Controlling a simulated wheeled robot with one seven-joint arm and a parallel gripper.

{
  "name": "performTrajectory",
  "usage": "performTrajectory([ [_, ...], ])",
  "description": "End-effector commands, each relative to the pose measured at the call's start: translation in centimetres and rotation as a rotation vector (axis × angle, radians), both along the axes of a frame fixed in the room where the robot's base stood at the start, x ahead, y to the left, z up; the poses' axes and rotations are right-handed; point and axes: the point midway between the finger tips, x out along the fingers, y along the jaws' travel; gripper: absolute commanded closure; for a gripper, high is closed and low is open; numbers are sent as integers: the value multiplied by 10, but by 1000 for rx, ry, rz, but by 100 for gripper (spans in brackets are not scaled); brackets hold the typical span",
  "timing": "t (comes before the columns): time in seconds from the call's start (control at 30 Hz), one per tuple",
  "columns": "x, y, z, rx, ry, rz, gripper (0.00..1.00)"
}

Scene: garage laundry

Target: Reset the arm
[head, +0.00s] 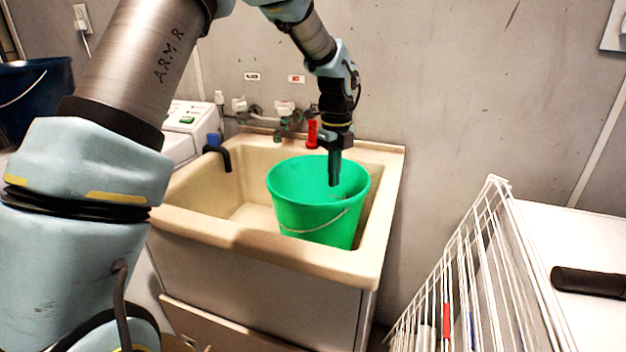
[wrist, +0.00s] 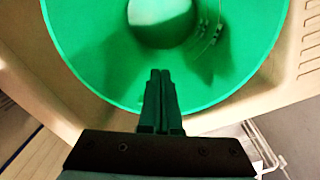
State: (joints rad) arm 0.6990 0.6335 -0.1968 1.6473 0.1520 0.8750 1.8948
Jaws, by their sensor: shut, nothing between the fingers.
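My gripper (head: 334,180) is shut and empty. It points straight down, with its fingertips over the mouth of a green bucket (head: 305,218). The wrist view shows the closed fingers (wrist: 160,75) side by side above the bucket (wrist: 95,60), whose inside shows below them. In the head view my arm reaches from the left foreground up over the top and down to the bucket. I cannot tell exactly how deep the fingertips are relative to the rim.
The bucket stands in a beige utility sink (head: 215,229). Taps (head: 288,118) and a red object (head: 312,134) are at its back. A white wire rack (head: 490,270) and a white surface with a black handle-like item (head: 590,281) are on the right. A dark blue tub (head: 35,100) is far left.

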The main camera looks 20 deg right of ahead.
Motion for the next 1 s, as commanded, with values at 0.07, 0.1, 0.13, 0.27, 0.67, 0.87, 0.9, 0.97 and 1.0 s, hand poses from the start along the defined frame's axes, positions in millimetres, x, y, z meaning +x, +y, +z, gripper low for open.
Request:
performTrajectory([
  [0.07, 0, 0, 1, 0, 0, 0, 100],
  [0.1, 0, 0, 2, 0, 0, 1, 100],
  [0.13, 0, 1, 2, 0, 0, 5, 100],
  [0.27, 8, 23, 6, -1, -7, 127, 100],
  [0.67, 9, 237, 25, -67, -41, 1464, 100],
  [0.87, -33, 332, 25, -133, -37, 2187, 100],
  [0.9, -42, 345, 24, -145, -35, 2306, 100],
  [0.97, -54, 361, 23, -162, -29, 2456, 100],
  [1.0, -62, 369, 22, -172, -25, 2539, 100],
])
